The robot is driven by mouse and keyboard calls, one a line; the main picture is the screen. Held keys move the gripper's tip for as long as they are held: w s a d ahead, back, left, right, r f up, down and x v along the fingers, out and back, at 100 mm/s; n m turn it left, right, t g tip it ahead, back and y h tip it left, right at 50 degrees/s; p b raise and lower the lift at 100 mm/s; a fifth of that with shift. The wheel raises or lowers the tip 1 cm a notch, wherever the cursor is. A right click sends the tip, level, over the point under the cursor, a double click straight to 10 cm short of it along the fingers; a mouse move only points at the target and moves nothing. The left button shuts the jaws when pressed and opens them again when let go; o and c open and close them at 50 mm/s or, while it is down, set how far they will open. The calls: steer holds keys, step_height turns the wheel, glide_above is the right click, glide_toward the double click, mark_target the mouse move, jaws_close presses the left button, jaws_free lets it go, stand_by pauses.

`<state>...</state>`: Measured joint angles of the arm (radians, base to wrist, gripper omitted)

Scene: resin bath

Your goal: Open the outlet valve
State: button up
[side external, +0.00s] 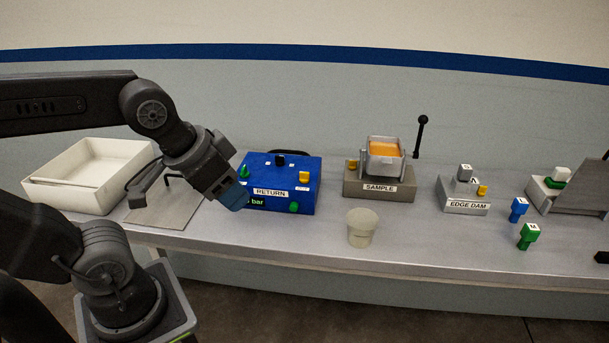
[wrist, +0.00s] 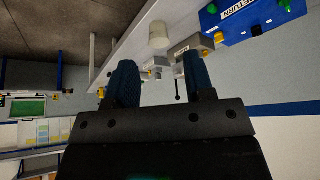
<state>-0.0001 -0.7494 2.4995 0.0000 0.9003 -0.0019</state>
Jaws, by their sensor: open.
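No part in view is labelled as the outlet valve, so I cannot tell which one it is. The blue box (side external: 270,180) has a RETURN label, a black knob (side external: 280,159) on top, and green and yellow knobs. Its front left is partly hidden by my gripper. My gripper (side external: 236,196) is above the bench in front of the box's left side, blue fingers pointing down to the right. In the wrist view my gripper (wrist: 162,78) is open with nothing held between its two fingers. The blue box shows at the top right of that view (wrist: 262,20).
Right of the box stand a grey SAMPLE block (side external: 380,182), a translucent cup (side external: 362,228) near the front edge, and the EDGE DAM block (side external: 462,196). Loose blue (side external: 518,209) and green (side external: 528,236) pieces lie further right. A white tray (side external: 95,172) is left.

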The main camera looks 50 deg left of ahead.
steer(key=shift+w+a+r+n, duration=0.1)
steer(key=shift+w+r+n, duration=0.1)
steer(key=shift+w+n, duration=0.1)
steer(key=shift+c, duration=0.6)
steer(key=w+r+n, duration=0.1)
steer(key=w+n, duration=0.1)
steer(key=w+a+n+g, duration=0.1)
steer(key=w+n, duration=0.1)
steer(key=w+a+r+n, duration=0.1)
steer(key=w+n, duration=0.1)
steer(key=shift+w+a+r+g, duration=0.2)
steer(key=shift+w+r+g, duration=0.05)
steer(key=shift+r+g, duration=0.05)
steer(key=shift+c, duration=0.5)
steer(key=n+g, duration=0.4)
steer(key=n, duration=1.6)
glide_above(302, 172)
step_height(302, 172, down, 5)
step_height(302, 172, down, 14)
steer(key=shift+r, duration=0.25)
steer(key=shift+a, duration=0.1)
steer(key=c, duration=0.6)
